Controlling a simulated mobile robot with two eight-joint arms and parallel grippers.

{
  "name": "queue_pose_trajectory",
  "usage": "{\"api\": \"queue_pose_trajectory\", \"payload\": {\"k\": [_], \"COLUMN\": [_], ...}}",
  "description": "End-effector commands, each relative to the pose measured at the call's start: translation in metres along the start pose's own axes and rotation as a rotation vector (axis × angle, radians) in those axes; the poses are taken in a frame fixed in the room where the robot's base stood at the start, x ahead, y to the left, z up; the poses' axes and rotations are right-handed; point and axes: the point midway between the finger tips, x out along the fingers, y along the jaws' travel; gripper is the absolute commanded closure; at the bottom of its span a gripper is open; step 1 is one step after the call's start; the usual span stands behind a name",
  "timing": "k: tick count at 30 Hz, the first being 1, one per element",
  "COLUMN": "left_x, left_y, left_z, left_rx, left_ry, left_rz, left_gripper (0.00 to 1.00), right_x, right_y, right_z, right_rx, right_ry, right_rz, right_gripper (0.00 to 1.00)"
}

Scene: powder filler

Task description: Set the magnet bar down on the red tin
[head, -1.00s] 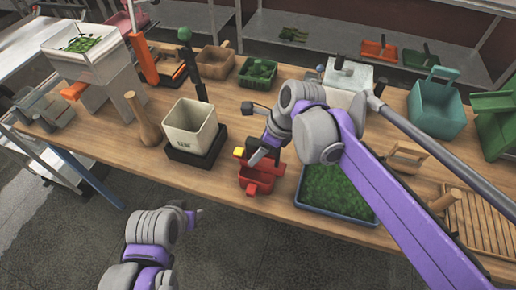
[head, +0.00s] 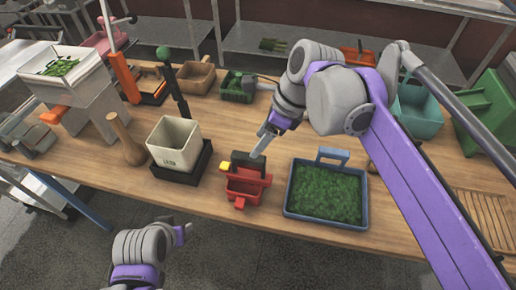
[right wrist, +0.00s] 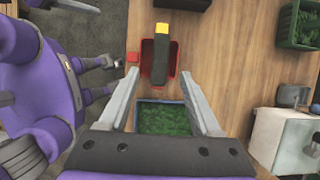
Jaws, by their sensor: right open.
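The red tin (head: 244,187) stands near the table's front edge, and also shows in the right wrist view (right wrist: 146,62). The magnet bar (head: 248,163), dark with a yellow end (head: 224,166), lies across the top of the tin's back part. In the right wrist view the bar (right wrist: 160,58) is just beyond the fingertips. My right gripper (head: 262,148) is open, with its fingers (right wrist: 160,76) spread wide and nothing between them. My left gripper (head: 184,233) is low in front of the table, apart from everything; its jaw state is unclear.
A blue tray of green material (head: 325,193) is right of the tin. A cream container on a black base (head: 175,143) is to the left. A green crate (head: 238,87) and a teal container (head: 417,108) stand farther back. Bare table lies between tin and tray.

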Motion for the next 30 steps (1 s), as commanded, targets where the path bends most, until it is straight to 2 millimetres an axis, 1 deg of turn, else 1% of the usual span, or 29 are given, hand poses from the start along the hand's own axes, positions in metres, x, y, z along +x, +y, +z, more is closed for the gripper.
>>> {"api": "queue_pose_trajectory", "payload": {"k": [3,7,8,11,14,15,17,21,24,27,30], "left_x": [0.000,0.000,0.000,0.000,0.000,0.000,0.000,0.000,0.000,0.000,0.000], "left_y": [0.000,0.000,0.000,0.000,0.000,0.000,0.000,0.000,0.000,0.000,0.000], "left_z": [0.000,0.000,0.000,0.000,0.000,0.000,0.000,0.000,0.000,0.000,0.000], "left_rx": [0.000,0.000,0.000,0.000,0.000,0.000,0.000,0.000,0.000,0.000,0.000], "left_ry": [0.000,0.000,0.000,0.000,0.000,0.000,0.000,0.000,0.000,0.000,0.000], "left_rz": [0.000,0.000,0.000,0.000,0.000,0.000,0.000,0.000,0.000,0.000,0.000], "left_gripper": [0.50,0.50,0.50,0.50,0.50,0.50,0.50,0.50,0.50,0.50,0.50], "right_x": [-0.004,-0.003,-0.002,0.006,0.019,0.025,0.034,0.058,0.075,0.088,0.097], "right_y": [0.000,0.001,0.002,0.006,0.014,0.018,0.024,0.042,0.054,0.065,0.072], "right_z": [0.000,-0.004,-0.007,-0.026,-0.056,-0.070,-0.091,-0.141,-0.173,-0.198,-0.214], "right_rx": [0.000,-0.029,-0.053,-0.206,-0.455,-0.570,-0.748,-1.173,-1.455,-1.677,-1.828], "right_ry": [0.000,0.004,0.007,0.029,0.079,0.106,0.155,0.297,0.408,0.504,0.572], "right_rz": [0.000,-0.008,-0.015,-0.053,-0.108,-0.128,-0.155,-0.188,-0.180,-0.156,-0.128], "right_gripper": [0.35,0.35,0.35,0.35,0.35,0.35,0.35,0.35,0.35,0.35,0.35]}}
